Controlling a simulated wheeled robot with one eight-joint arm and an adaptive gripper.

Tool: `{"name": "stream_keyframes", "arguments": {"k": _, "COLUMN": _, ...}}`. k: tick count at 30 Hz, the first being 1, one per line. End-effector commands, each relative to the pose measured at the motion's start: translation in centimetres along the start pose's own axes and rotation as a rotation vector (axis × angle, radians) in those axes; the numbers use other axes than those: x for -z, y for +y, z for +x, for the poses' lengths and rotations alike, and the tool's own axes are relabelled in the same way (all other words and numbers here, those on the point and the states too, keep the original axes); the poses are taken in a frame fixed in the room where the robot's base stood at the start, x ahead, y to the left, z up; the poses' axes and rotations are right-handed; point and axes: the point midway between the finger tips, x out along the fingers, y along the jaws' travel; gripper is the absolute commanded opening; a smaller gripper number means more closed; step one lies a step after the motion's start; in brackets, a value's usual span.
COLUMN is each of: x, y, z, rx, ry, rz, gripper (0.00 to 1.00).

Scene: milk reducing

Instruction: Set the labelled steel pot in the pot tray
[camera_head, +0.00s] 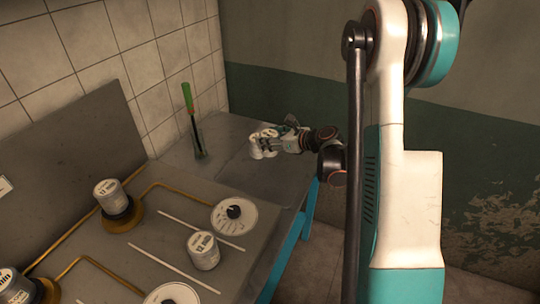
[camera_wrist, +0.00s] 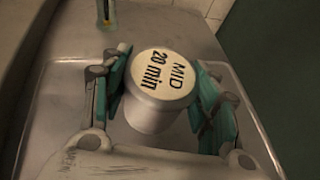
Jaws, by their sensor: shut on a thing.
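A pale steel pot (camera_wrist: 155,115) with a cream lid reading "MID 20 min" sits between the fingers of my gripper (camera_wrist: 163,88) in the wrist view. The gripper is shut on it, with teal pads on both sides. In the head view the pot (camera_head: 257,145) and my gripper (camera_head: 284,143) are at the far right end of the counter. A shallow grey tray (camera_wrist: 228,60) with a raised rim lies under the pot. The pot looks upright and inside the tray's outline; I cannot tell whether its base touches the tray.
A glass with a green-handled tool (camera_head: 187,97) stands behind, left of the pot. Other labelled pots stand on the left: one on a burner (camera_head: 110,196), one on the counter (camera_head: 203,251), one at the lower left corner (camera_head: 14,286). A round dial (camera_head: 233,215) lies nearer.

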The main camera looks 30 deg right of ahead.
Motion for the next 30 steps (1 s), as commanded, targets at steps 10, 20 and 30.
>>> {"name": "stream_keyframes", "arguments": {"k": 10, "x": 2.8, "y": 0.0, "z": 1.2, "rx": 0.0, "ry": 0.0, "rz": 0.0, "gripper": 0.24}}
{"name": "stream_keyframes", "arguments": {"k": 20, "x": 5.0, "y": 0.0, "z": 2.0, "rx": 0.0, "ry": 0.0, "rz": 0.0, "gripper": 0.24}}
{"name": "stream_keyframes", "arguments": {"k": 30, "x": 5.2, "y": 0.0, "z": 2.1, "rx": 0.0, "ry": 0.0, "rz": 0.0, "gripper": 0.75}}
